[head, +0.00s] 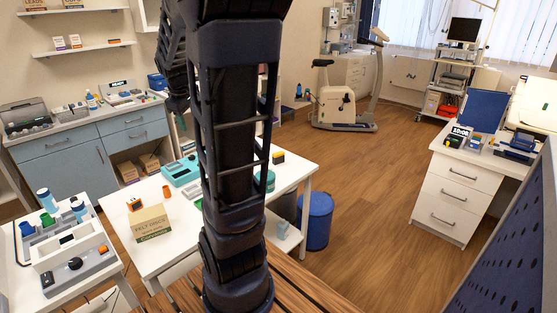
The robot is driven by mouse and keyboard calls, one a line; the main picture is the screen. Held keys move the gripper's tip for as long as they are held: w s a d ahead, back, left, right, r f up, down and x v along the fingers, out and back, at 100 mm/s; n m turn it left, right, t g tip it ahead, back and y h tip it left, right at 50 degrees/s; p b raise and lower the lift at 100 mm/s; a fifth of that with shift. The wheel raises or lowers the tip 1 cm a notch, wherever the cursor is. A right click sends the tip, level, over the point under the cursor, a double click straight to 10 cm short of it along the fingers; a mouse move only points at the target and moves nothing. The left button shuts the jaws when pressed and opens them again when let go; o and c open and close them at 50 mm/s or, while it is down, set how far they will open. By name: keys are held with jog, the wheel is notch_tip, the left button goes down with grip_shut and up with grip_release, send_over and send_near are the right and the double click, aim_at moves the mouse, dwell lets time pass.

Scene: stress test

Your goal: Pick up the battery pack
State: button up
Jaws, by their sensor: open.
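I cannot tell for sure which thing is the battery pack. Two small candidates lie on the white middle table (296,174): an orange block with a dark top (134,204) at the left, and a black and orange block (278,157) near the back right edge. My gripper (179,112) hangs beyond my arm, left of centre, partly hidden by it, and appears in front of the table's far edge. It is open, with nothing seen between its fingers. My arm hides the middle of the table.
A felt discs box (152,224), teal case (181,171) and orange cup (167,191) share the table. A blue bin (317,220) stands right of it. A tray with bottles (72,252) is at left. A white drawer desk (455,199) is at right. Floor between is clear.

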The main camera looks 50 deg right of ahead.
jog(key=w+d+f+n+g+h, duration=0.1)
jog(key=w+d+f+n, duration=0.1)
jog(key=w+d, duration=0.3)
jog(key=w+d+f+n, duration=0.1)
jog(key=w+d+f, duration=0.15)
jog(key=d, duration=0.55)
jog(key=n+g, duration=0.3)
jog(key=n, duration=0.5)
send_near(278, 153)
jog(key=f, duration=0.1)
jog(key=shift+s+a+f+h, duration=0.1)
jog(key=shift+s+f+h, duration=0.05)
jog(key=shift+f+h, duration=0.45)
jog(key=x, duration=1)
jog(key=shift+f, duration=0.35)
jog(key=shift+c, duration=0.4)
grip_shut()
